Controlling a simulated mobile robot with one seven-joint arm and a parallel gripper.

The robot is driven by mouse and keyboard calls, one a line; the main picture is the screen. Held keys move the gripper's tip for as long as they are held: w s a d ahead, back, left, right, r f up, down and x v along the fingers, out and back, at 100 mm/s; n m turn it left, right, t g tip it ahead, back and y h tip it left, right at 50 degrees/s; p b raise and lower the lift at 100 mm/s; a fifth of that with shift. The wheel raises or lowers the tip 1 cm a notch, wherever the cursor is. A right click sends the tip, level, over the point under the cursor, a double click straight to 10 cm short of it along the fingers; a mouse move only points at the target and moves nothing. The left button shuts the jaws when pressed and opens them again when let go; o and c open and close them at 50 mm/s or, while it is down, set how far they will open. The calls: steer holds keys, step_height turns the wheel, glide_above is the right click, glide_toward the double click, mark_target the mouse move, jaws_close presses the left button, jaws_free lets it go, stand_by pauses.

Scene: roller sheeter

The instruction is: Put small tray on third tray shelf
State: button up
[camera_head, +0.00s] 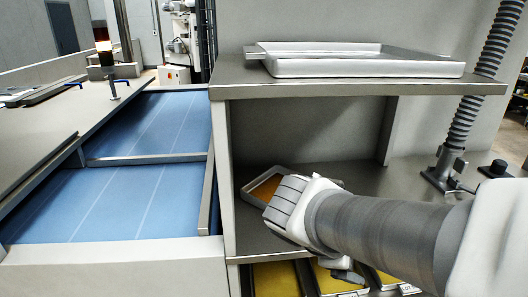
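A small tray (251,193) with a grey rim and an orange-brown inside is in the open middle compartment of the shelf unit, near its left wall. It looks turned at an angle. My gripper (280,204) reaches in from the right and overlaps the tray's right side. The fingertips and their contact with the tray are hidden by the hand, so I cannot tell whether it holds the tray or whether the tray rests on the middle shelf (253,239). The top shelf (350,87) holds a larger pale tray (360,67).
Below the middle shelf are several yellow-bottomed trays (275,281), partly hidden by my arm. The unit's left upright (221,150) stands close to the small tray. Blue conveyor panels (120,195) lie to the left. A ribbed hose (480,75) rises at the right.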

steer(key=s+a+r+m+t+y, duration=0.1)
steer(key=s+a+r+m+y, duration=0.2)
steer(key=m, duration=1)
steer(key=s+a+y, duration=0.2)
steer(key=y, duration=0.2)
steer(key=shift+t, duration=0.3)
steer(key=shift+a, duration=0.1)
steer(key=shift+r+p, duration=0.55)
steer(key=shift+p, duration=0.05)
